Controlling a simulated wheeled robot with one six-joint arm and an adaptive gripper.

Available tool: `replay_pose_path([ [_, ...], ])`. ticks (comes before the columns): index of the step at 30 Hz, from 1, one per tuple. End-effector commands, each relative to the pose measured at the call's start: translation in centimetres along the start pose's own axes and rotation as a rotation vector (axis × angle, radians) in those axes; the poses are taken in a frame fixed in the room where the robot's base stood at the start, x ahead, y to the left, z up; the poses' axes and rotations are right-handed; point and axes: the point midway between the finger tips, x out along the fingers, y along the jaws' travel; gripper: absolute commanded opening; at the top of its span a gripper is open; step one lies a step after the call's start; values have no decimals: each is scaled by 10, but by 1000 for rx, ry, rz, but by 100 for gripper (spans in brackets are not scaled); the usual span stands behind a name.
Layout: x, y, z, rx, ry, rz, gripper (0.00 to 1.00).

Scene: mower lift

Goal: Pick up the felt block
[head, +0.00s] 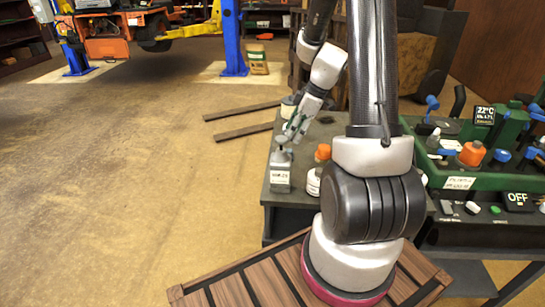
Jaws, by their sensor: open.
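My gripper (288,140) is white and grey and points down over the left end of the dark workbench (326,134). Its jaws are open. Just below the fingertips stands a small grey block-shaped thing (280,172) with a white label and a small knob-like top, near the bench's left edge. I cannot tell whether it is the felt block, or whether the fingertips touch it. No other thing is clearly recognisable as the felt block. My arm hides part of the bench.
A blue lift post (232,40) and an orange mower (115,40) stand behind. Open floor lies left.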

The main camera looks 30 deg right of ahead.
Motion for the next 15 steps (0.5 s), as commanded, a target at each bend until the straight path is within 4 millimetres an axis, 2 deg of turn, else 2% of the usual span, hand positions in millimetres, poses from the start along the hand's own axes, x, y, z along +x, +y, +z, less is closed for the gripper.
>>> replay_pose_path([
  [15,69,3,5,-2,0,-5,48],
])
